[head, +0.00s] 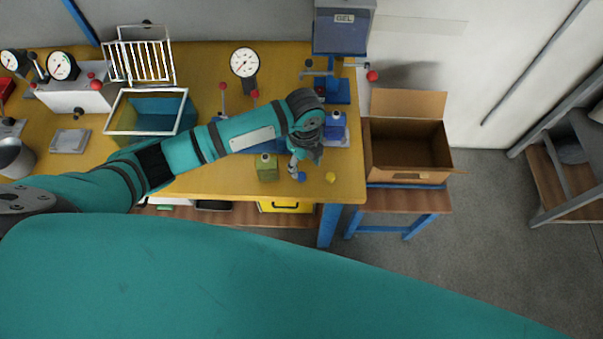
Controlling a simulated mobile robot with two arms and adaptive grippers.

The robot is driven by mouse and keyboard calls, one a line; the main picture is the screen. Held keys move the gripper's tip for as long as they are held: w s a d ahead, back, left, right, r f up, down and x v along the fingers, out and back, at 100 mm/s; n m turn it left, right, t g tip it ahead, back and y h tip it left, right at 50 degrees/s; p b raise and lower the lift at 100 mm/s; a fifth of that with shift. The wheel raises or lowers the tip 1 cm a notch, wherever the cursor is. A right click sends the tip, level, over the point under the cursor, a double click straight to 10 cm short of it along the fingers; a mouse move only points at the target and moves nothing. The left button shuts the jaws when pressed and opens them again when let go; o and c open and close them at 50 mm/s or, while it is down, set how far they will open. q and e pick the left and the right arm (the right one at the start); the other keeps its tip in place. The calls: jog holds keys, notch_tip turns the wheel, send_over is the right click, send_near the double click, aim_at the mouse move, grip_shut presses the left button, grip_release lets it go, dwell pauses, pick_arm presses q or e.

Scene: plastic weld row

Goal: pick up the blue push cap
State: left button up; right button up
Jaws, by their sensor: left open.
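A small round blue push cap (302,177) lies on the yellow table near its front right edge. My left arm reaches across the table from the left, and its open left gripper (297,170) points down right at the blue cap. At this size I cannot tell whether the fingers touch the cap. The wrist hides part of the gripper. My right gripper is not in view.
A yellow cap (331,178) lies just right of the blue one. An open cardboard box (408,150) sits on a stand at the right.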

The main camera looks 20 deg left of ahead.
aim_at(302, 175)
pick_arm(q)
jog(key=f, duration=0.1)
jog(key=f+p, duration=0.1)
jog(key=f, duration=0.3)
jog(key=shift+a+f+p, duration=0.25)
jog(key=shift+a+p, duration=0.05)
jog(key=shift+p, duration=0.05)
jog(key=shift+f, duration=0.3)
jog(key=shift+c, duration=0.4)
jog(key=c, duration=0.7)
